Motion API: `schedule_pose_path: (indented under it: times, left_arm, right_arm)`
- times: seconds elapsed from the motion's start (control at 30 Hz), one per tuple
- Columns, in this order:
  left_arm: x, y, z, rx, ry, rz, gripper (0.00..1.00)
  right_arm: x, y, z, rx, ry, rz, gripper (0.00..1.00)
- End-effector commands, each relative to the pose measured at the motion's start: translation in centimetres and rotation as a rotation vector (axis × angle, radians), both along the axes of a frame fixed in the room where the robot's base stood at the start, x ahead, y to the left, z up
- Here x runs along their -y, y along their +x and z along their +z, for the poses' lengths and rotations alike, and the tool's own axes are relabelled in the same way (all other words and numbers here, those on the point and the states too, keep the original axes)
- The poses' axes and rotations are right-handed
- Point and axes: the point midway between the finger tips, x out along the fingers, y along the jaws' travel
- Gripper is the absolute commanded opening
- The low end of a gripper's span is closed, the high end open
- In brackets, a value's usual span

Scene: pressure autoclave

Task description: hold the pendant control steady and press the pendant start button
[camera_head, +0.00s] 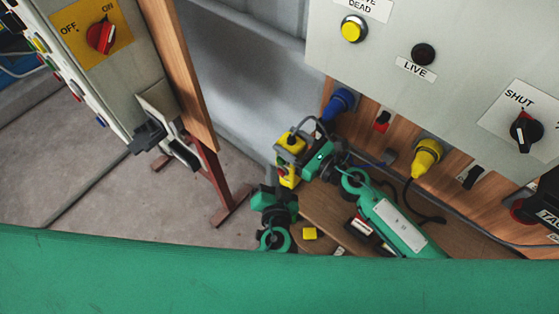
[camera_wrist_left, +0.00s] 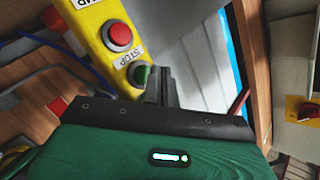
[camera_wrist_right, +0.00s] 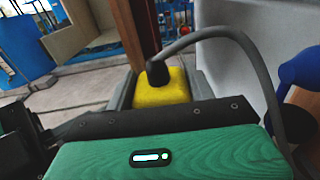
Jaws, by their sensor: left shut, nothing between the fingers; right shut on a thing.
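The yellow pendant control (camera_head: 289,180) hangs above the table's left end. My right gripper (camera_head: 290,155) is shut around its upper body. In the right wrist view, the pendant's yellow top (camera_wrist_right: 163,88) sits between the two grey fingers, with a grey cable rising from it. In the left wrist view, the pendant (camera_wrist_left: 95,22) shows a red button (camera_wrist_left: 119,36) and a green button (camera_wrist_left: 140,75) by a STOP label. My left gripper (camera_wrist_left: 163,82) is shut and empty, its fingertips right at the green button. Whether they touch it I cannot tell. The left gripper (camera_head: 279,190) is just below the pendant in the head view.
A brown table (camera_head: 325,215) holds a small yellow block (camera_head: 309,233). A grey panel (camera_head: 400,70) with knobs stands above, with blue (camera_head: 340,103) and yellow (camera_head: 427,158) plugs below it. A control box with a red switch (camera_head: 101,37) stands left. Floor between is clear.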

Motion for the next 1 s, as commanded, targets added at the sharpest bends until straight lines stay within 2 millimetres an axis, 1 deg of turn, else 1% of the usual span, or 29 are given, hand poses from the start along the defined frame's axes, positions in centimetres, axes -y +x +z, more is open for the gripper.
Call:
schedule_pose_path:
  times: [0.07,0.4,0.53,0.67,1.0]
  left_arm:
    - [-0.2,-0.3,-0.1,-0.001,0.001,0.000,0.00]
    - [-2.1,-3.0,-0.1,-0.002,0.001,0.000,0.00]
    - [-2.7,-3.8,0.0,-0.001,0.001,0.000,0.00]
    - [-2.9,-4.1,0.0,-0.001,0.000,0.000,0.00]
    - [-2.9,-4.0,0.0,-0.001,0.000,0.001,0.00]
  right_arm:
    - [0.0,0.0,0.0,-0.001,0.001,0.000,0.19]
    - [0.0,0.0,0.0,0.000,0.000,-0.001,0.19]
    - [0.0,0.0,0.0,0.000,0.000,-0.001,0.19]
    - [0.0,0.0,0.0,0.000,0.000,-0.001,0.19]
    - [0.0,0.0,0.0,0.000,0.000,-0.001,0.19]
